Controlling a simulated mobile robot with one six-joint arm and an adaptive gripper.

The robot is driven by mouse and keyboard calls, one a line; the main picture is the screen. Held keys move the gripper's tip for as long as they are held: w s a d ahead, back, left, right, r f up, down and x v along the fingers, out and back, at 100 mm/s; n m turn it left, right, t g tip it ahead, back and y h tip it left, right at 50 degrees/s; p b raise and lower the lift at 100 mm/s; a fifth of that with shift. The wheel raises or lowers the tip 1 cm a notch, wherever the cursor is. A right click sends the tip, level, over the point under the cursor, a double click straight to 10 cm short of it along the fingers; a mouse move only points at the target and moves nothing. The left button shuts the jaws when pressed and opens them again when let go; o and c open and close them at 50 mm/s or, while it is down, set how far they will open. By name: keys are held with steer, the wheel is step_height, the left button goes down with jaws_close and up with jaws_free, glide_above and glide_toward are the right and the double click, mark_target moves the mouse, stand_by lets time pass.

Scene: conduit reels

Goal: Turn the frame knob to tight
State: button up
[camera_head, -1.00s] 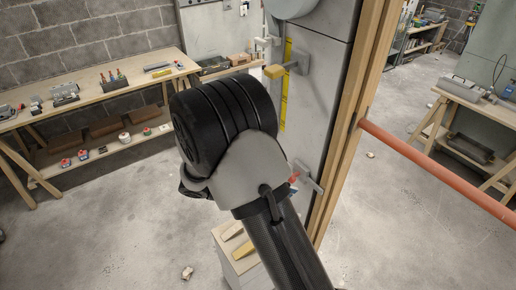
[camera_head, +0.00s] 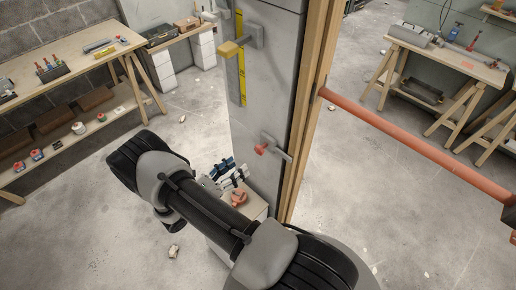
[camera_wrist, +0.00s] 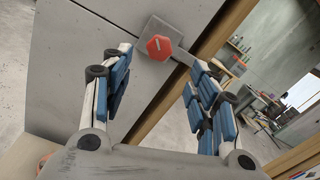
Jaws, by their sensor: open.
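The red knob (camera_head: 261,149) sits on a grey bracket on the lower part of the grey panel, beside the wooden frame post (camera_head: 305,110). In the wrist view the knob (camera_wrist: 159,47) is an eight-sided red face with a short pale mark, lying ahead of and between my fingers. My gripper (camera_head: 232,172) is open and empty, left of and a little below the knob in the head view. Its blue-padded fingers (camera_wrist: 160,78) appear apart from the knob in the wrist view. Which setting the mark points to cannot be read.
A yellow knob (camera_head: 229,48) on a bracket sits higher on the panel beside a yellow scale (camera_head: 241,85). A small box with a red item (camera_head: 239,198) on it stands below my gripper. An orange conduit (camera_head: 410,140) runs right from the post. Workbenches stand left and right.

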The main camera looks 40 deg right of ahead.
mark_target(257, 151)
steer(key=d, duration=1.2)
steer(key=shift+w+p, duration=0.3)
steer(key=shift+w, duration=0.05)
steer(key=c, duration=1.1)
